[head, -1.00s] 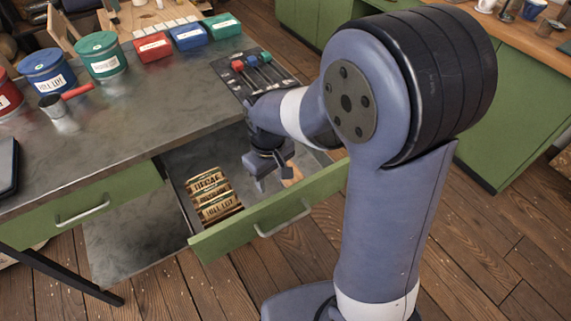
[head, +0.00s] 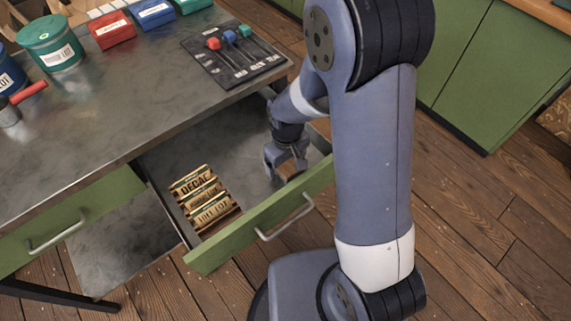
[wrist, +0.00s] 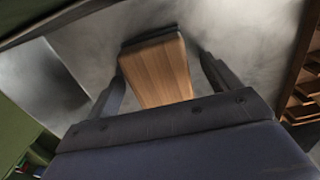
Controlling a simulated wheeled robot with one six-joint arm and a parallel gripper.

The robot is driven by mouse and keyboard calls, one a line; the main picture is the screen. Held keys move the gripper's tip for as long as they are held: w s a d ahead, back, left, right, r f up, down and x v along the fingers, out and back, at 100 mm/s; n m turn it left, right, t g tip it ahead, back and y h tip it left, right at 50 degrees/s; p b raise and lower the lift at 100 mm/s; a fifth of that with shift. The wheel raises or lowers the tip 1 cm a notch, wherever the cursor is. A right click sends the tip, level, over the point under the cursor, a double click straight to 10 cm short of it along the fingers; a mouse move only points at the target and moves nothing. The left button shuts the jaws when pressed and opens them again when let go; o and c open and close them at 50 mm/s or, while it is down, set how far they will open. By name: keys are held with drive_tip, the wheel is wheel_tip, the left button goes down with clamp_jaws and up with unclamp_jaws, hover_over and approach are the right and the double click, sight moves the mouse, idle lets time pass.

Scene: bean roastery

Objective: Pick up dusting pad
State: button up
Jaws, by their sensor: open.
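The dusting pad (wrist: 158,72), a wooden block with a dark strip along its far end, lies on the drawer's grey floor in the wrist view. My gripper (head: 284,168) is down inside the open green-fronted drawer (head: 262,222), at its right end. In the wrist view the fingers of my gripper are open, one on each side of the pad, with gaps visible beside it. The near end of the pad is hidden behind the gripper body. In the head view my gripper mostly hides the pad.
Labelled wooden pieces (head: 201,197), one reading DECAF, fill the drawer's left part. The drawer floor between them and my gripper is clear. The worktop (head: 105,130) above holds tins, coloured boxes and a dark board with coloured knobs (head: 233,52).

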sight(287, 163)
drive_tip(key=shift+c, duration=0.4)
drive_tip(key=c, duration=1)
drive_tip(key=shift+r, duration=0.1)
drive_tip(key=shift+c, duration=0.2)
wheel_tip(287, 163, up, 10)
drive_tip(key=shift+f+p, duration=0.1)
drive_tip(key=shift+p, duration=0.45)
